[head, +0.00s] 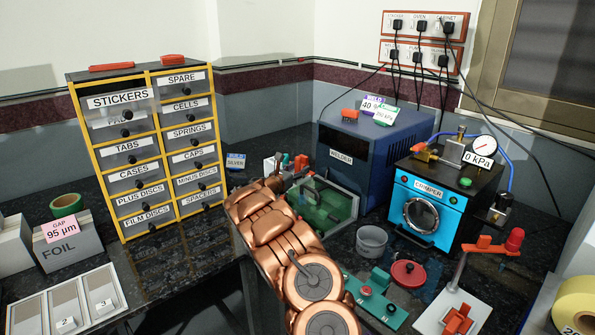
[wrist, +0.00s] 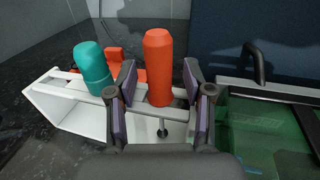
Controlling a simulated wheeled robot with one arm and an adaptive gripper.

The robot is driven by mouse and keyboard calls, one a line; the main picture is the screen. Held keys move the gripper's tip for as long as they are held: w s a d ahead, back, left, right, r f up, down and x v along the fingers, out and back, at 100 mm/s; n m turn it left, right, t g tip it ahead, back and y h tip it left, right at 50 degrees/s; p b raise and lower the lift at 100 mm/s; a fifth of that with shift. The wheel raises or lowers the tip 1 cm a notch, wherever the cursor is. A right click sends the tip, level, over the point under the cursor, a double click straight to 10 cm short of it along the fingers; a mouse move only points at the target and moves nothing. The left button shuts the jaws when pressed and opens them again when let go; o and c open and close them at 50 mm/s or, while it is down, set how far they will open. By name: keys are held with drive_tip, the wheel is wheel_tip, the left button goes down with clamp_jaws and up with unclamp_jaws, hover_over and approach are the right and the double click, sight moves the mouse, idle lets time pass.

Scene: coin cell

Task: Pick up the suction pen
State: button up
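An orange-red cylindrical handle (wrist: 158,60), which may be the suction pen, stands upright in a white rack (wrist: 60,112) in the wrist view. A teal handle (wrist: 92,68) leans in the same rack, to its left. My gripper (wrist: 160,84) is open, with one finger on each side of the orange-red handle. A gap shows on both sides, so the fingers do not appear shut on it. In the head view my copper-coloured arm hides much of the rack, and the fingertips are hard to make out.
A green clear-sided box (wrist: 265,125) with a dark handle stands right of the rack, and a blue welder (head: 365,150) is behind it. The yellow-framed drawer cabinet (head: 157,148) is left of my arm. A grey cup (head: 371,241) stands right of my arm.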

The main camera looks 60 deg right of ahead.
clamp_jaws()
drive_tip(key=shift+r, duration=0.1)
